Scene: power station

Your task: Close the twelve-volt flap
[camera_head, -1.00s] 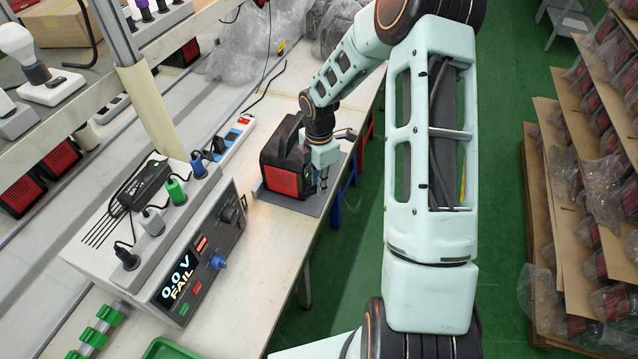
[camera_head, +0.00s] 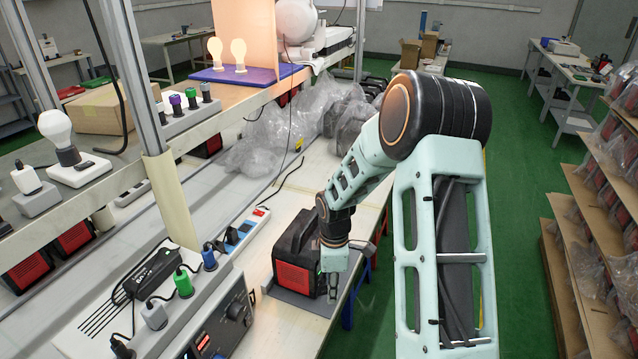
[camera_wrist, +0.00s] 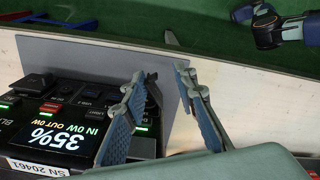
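The black and red power station (camera_head: 296,262) stands on a grey mat (camera_head: 306,300) at the front edge of the workbench. In the wrist view, its front panel (camera_wrist: 75,105) shows a lit display (camera_wrist: 57,137) reading 35%, with IN 0W and OUT 0W. A dark raised piece (camera_wrist: 153,92) at the panel's right side may be the twelve-volt flap; it is partly hidden by my left-hand finger. My gripper (camera_wrist: 160,76) is open and empty, its two fingers on either side of that piece. I cannot tell whether either touches it. It also shows in the head view (camera_head: 333,296), beside the panel.
Clear plastic bags (camera_head: 290,120) lie behind. Green floor is free right of the bench, before the shelves (camera_head: 590,240).

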